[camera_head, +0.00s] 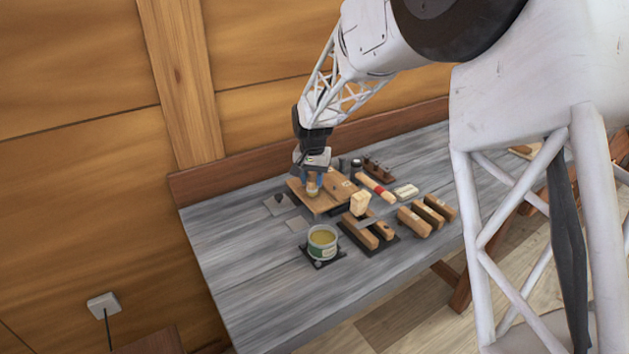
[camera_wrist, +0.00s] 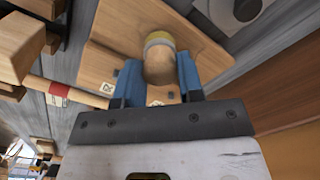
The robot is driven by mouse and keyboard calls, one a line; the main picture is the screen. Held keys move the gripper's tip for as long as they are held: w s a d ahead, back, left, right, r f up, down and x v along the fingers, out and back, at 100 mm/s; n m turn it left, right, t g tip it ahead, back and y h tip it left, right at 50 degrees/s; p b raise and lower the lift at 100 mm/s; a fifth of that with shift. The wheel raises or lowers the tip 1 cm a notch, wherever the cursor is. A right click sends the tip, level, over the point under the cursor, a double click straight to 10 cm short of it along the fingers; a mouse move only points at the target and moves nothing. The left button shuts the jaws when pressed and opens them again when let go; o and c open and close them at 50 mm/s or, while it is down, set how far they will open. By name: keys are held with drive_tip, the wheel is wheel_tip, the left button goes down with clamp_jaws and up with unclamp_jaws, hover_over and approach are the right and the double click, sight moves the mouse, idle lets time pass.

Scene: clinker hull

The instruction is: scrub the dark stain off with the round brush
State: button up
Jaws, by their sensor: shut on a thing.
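The round brush shows in the wrist view as a rounded wooden handle (camera_wrist: 160,68) with a pale yellow band at its far end. My gripper (camera_wrist: 160,82) has its blue fingers shut on this handle from both sides. In the head view my gripper (camera_head: 314,178) points down over a wooden board (camera_head: 331,204), with the brush (camera_head: 313,190) below its fingers at the board's left part. The board also fills the middle of the wrist view (camera_wrist: 108,62). I cannot make out the dark stain clearly; the brush and fingers cover part of the board. Whether the bristles touch the board is unclear.
An open tin (camera_head: 322,243) stands on a dark base in front of the board. Wooden blocks (camera_head: 413,221) and a red-banded wooden tool (camera_head: 376,188) lie to the right. A grey plate (camera_head: 279,205) lies at the left. The bench's (camera_head: 235,265) left front is clear.

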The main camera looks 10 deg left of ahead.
drive_tip(key=shift+w+a, duration=0.1)
idle(0.3)
drive_tip(key=shift+w+a+f, duration=0.1)
drive_tip(key=shift+w+a, duration=1.05)
drive_tip(key=shift+w, duration=0.05)
drive_tip(key=shift+w+a, duration=1.2)
drive_tip(key=shift+a, duration=0.05)
drive_tip(key=shift+s+d, duration=1.25)
